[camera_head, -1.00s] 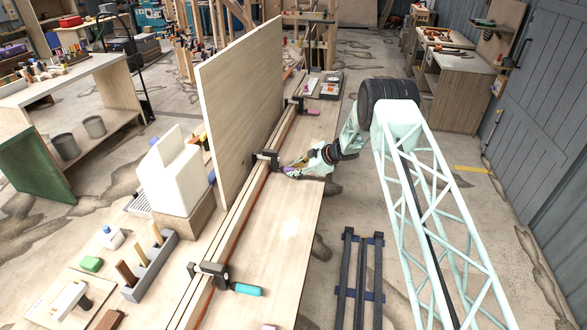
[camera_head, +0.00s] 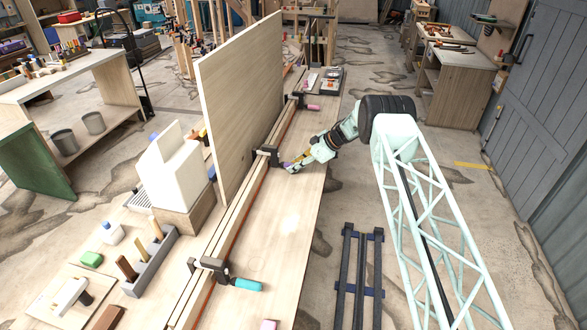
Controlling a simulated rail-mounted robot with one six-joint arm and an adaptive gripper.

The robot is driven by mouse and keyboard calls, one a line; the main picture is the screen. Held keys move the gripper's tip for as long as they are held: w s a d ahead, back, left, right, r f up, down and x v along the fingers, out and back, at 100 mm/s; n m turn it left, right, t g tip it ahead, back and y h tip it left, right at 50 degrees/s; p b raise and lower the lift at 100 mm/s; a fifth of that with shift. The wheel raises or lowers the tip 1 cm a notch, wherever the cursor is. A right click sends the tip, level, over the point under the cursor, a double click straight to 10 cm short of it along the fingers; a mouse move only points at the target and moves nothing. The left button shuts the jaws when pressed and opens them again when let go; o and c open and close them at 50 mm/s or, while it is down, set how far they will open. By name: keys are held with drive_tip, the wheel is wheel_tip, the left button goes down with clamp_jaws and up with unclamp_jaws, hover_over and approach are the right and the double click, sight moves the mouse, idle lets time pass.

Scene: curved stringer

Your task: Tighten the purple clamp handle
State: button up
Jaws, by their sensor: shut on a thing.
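The purple clamp handle (camera_head: 285,165) shows as a small purple patch at the middle clamp (camera_head: 267,154), which sits on the long wooden strips at the foot of the upright panel. My gripper (camera_head: 290,166) is shut on the purple handle, reaching in from the right. Its fingers cover most of the handle. How tightly the clamp presses on the strips is too small to tell.
A clamp with a cyan handle (camera_head: 247,284) is nearer, and one with a pink handle (camera_head: 312,107) is farther along the strips (camera_head: 226,239). The tall wooden panel (camera_head: 240,110) stands left of the middle clamp. The bench top (camera_head: 290,225) right of the strips is mostly clear.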

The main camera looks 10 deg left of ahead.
drive_tip(key=shift+f+m+g+b, duration=0.15)
drive_tip(key=shift+m+g+b, duration=0.6)
drive_tip(key=shift+b, duration=2.3)
drive_tip(key=g+b, duration=0.1)
drive_tip(key=b, duration=0.1)
drive_tip(key=shift+y+b, duration=0.3)
drive_tip(key=shift+b, duration=0.05)
drive_tip(key=shift+r+b, duration=0.25)
drive_tip(key=shift+b, duration=0.05)
drive_tip(key=o, duration=0.8)
drive_tip(key=shift+a, duration=0.1)
drive_tip(key=shift+o, duration=0.2)
drive_tip(key=shift+v, duration=0.85)
drive_tip(key=v, duration=1)
drive_tip(key=shift+w, duration=0.2)
